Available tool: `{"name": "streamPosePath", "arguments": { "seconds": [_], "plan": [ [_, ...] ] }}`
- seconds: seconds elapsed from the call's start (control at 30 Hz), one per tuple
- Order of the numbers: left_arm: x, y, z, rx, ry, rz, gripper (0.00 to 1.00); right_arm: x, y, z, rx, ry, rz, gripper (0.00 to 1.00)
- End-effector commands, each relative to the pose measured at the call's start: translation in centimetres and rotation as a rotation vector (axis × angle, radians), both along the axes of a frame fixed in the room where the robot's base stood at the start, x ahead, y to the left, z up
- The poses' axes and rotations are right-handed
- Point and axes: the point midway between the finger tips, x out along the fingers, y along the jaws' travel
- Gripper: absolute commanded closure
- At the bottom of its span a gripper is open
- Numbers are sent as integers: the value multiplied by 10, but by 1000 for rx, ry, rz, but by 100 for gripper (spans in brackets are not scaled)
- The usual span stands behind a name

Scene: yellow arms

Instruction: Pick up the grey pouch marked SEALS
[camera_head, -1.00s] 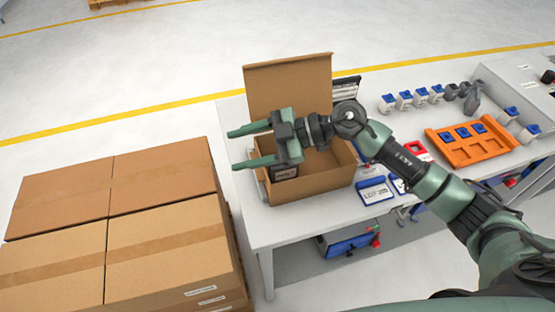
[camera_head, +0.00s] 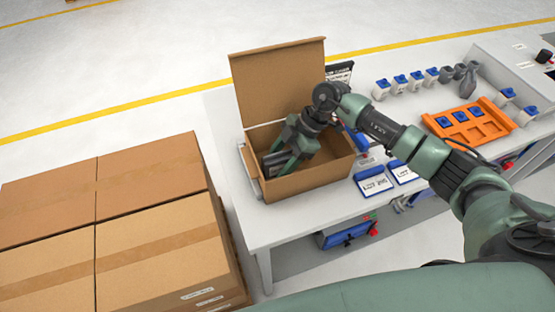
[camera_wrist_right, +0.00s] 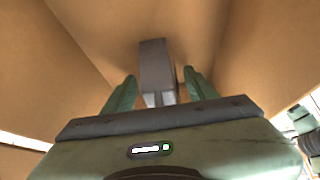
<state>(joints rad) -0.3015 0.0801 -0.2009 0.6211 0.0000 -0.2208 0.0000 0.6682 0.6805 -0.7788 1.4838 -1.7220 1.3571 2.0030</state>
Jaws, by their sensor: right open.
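My right gripper (camera_head: 275,157) reaches down inside the open cardboard box (camera_head: 312,180) on the table, with its fingers open. A grey block-like item (camera_head: 270,164), perhaps the grey pouch, is in the box at the fingers. In the right wrist view, this grey item (camera_wrist_right: 156,62) stands between the two green fingers (camera_wrist_right: 158,76), with a visible gap on the right side. Its marking cannot be read. The gripper hides part of it in the head view. My left gripper is out of view.
The box's raised lid (camera_head: 280,82) stands behind the gripper, and its walls surround the fingers. Blue-and-white packets (camera_head: 373,181) lie right of the box. An orange tray (camera_head: 470,126) sits farther right. Stacked cartons (camera_head: 150,250) stand left of the table.

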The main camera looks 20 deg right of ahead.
Motion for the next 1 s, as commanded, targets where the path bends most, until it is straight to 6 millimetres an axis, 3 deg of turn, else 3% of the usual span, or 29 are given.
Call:
{"name": "streamPosePath", "arguments": {
  "seconds": [0.3, 0.37, 0.5, 0.53, 0.83, 1.0],
  "plan": [
    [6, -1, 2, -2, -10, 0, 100, 0, 4, -7, 1, -2, 0, 43],
    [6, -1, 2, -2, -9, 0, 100, 0, 4, -7, 1, -2, 0, 57],
    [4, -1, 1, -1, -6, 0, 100, 0, 4, -7, 1, -2, 0, 96],
    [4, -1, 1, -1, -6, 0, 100, 0, 4, -7, 1, -2, 0, 100],
    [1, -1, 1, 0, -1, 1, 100, 0, 4, -5, 1, -2, 0, 100],
    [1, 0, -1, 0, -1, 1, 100, 1, 4, 6, 1, -4, 0, 100]
  ]
}}
